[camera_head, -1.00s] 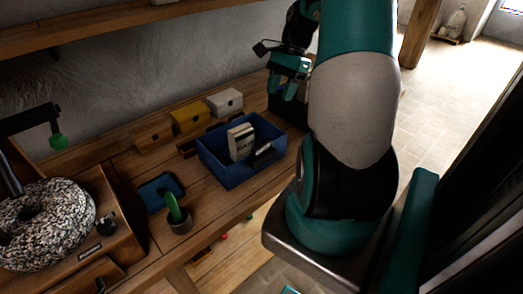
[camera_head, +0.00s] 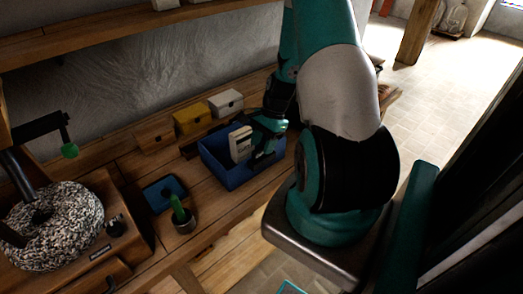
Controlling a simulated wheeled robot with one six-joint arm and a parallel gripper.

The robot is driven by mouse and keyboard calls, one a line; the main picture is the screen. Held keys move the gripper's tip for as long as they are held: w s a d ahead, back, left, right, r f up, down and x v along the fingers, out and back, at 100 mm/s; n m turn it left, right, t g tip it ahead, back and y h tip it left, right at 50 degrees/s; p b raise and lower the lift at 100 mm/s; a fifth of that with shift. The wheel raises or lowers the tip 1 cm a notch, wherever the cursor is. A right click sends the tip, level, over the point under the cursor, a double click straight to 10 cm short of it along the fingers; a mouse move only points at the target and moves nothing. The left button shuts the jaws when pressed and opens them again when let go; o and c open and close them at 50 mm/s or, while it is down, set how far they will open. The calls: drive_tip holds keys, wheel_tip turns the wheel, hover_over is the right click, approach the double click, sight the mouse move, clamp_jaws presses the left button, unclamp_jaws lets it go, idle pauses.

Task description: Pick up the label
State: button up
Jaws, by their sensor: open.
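A blue bin (camera_head: 216,170) stands on the wooden bench. A white, upright block with dark print (camera_head: 240,144) is inside it; it may be the label, but I cannot tell for sure. My gripper (camera_head: 262,155) is open, pointing down into the right part of the bin, just right of the white block. The dark object seen there earlier is now mostly hidden behind my gripper. I cannot tell whether the fingers touch anything. A small dark plate with pale lettering (camera_head: 102,253) is on the front of the wooden mill base.
Wooden, yellow and white boxes (camera_head: 192,119) stand behind the bin. A blue tray (camera_head: 164,192) and a pot with a green handle (camera_head: 182,218) are left of it. A speckled millstone ring (camera_head: 48,232) sits far left. A shelf (camera_head: 120,30) runs above the bench.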

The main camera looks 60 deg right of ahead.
sight(262, 147)
drive_tip(key=shift+x, duration=0.85)
drive_tip(key=shift+c, duration=0.4)
clamp_jaws()
wheel_tip(262, 147, up, 20)
drive_tip(key=b, duration=0.3)
